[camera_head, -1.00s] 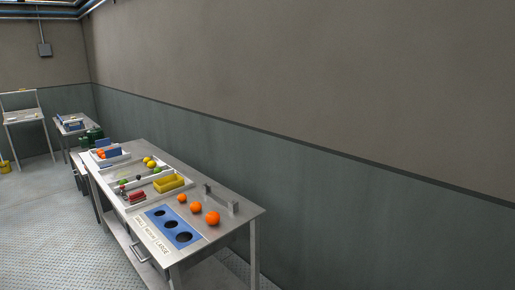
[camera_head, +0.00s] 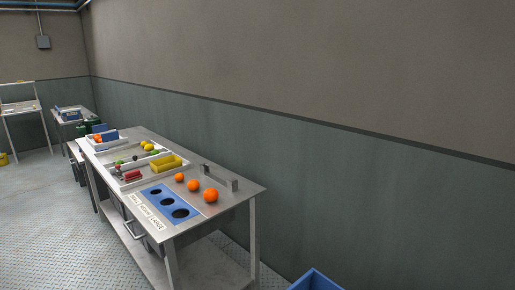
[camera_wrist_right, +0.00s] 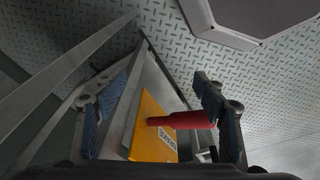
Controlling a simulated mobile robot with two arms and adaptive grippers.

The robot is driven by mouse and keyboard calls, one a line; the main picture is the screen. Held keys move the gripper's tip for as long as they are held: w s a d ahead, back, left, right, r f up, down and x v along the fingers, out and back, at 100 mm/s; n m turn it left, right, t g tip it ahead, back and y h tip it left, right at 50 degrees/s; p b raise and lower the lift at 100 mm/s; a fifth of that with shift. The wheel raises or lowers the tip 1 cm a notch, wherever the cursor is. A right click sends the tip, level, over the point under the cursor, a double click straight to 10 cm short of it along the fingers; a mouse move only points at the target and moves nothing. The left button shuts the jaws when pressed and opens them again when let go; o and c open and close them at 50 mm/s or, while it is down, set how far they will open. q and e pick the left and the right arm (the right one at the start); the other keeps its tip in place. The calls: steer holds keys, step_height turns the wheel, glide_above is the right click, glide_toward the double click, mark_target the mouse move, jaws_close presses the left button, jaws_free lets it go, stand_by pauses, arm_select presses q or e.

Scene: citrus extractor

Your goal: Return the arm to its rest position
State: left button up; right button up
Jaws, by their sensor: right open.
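My right gripper (camera_wrist_right: 158,115) shows in the right wrist view with its two blue-padded fingers wide apart. No object is held between them. Beyond the fingers are a yellow panel (camera_wrist_right: 150,122) with a white label and a red cylindrical part (camera_wrist_right: 180,120); I cannot tell how far they are from the fingers. Neither of my arms shows in the head view, and my left gripper is in no view.
A metal table (camera_head: 222,208) stands left of centre, holding three oranges (camera_head: 193,186), a blue board with holes (camera_head: 168,204), a yellow tray (camera_head: 166,162) and white trays. A blue bin (camera_head: 316,280) is at the bottom edge. Open floor (camera_head: 45,215) lies left of the table.

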steer(key=s+d+f+b, duration=0.1)
steer(key=s+f+b, duration=0.2)
steer(key=s+f, duration=0.4)
steer(key=s+d+f+g+b, duration=0.1)
steer(key=s+f+b, duration=0.3)
steer(key=f, duration=0.9)
steer(key=s, duration=0.3)
steer(key=shift+s+d+f, duration=0.15)
steer(key=shift+s+d, duration=0.15)
steer(key=shift+d, duration=0.05)
